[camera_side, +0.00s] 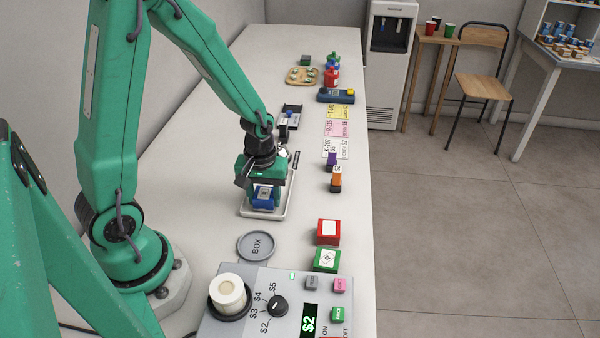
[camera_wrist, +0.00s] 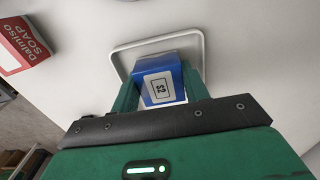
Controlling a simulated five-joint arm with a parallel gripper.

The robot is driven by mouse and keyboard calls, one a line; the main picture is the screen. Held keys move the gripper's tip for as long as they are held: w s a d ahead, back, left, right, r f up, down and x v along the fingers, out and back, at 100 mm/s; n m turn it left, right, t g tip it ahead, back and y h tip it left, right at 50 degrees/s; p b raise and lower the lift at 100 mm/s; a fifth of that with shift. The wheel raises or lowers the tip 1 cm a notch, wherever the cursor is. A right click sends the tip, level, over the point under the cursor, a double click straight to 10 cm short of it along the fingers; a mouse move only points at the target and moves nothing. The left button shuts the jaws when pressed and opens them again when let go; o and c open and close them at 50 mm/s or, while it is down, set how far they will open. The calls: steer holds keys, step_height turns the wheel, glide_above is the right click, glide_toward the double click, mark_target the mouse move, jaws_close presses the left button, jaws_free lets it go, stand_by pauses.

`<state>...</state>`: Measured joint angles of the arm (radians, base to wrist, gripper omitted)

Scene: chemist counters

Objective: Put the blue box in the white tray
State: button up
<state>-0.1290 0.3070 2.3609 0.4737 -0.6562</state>
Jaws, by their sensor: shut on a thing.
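The blue box (camera_side: 264,196) has a white label and is held between the fingers of my gripper (camera_side: 262,190). The box is over the tray in the side view. I cannot tell whether it touches the tray floor.
A red box (camera_side: 328,232) and a green box (camera_side: 327,260) stand to the right. A control panel (camera_side: 270,325) fills the near end. Small purple (camera_side: 331,160) and orange (camera_side: 336,183) blocks stand right of the tray.

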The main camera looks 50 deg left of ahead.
mark_target(263, 196)
steer(key=shift+f, duration=0.2)
steer(key=o, duration=1)
steer(key=shift+r, duration=6.15)
steer(key=shift+s+d+r+m+t, duration=0.65)
steer(key=shift+s+r+m+t, duration=0.3)
steer(key=shift+s+r+m, duration=0.75)
steer(key=shift+s+d+r+m+t, duration=0.8)
steer(key=shift+s+r+m, duration=0.45)
steer(key=shift+r, duration=0.9)
steer(key=shift+s+d+r+m+t, duration=0.55)
steer(key=shift+s+r+m+t, duration=0.5)
steer(key=shift+s+r+m, duration=0.65)
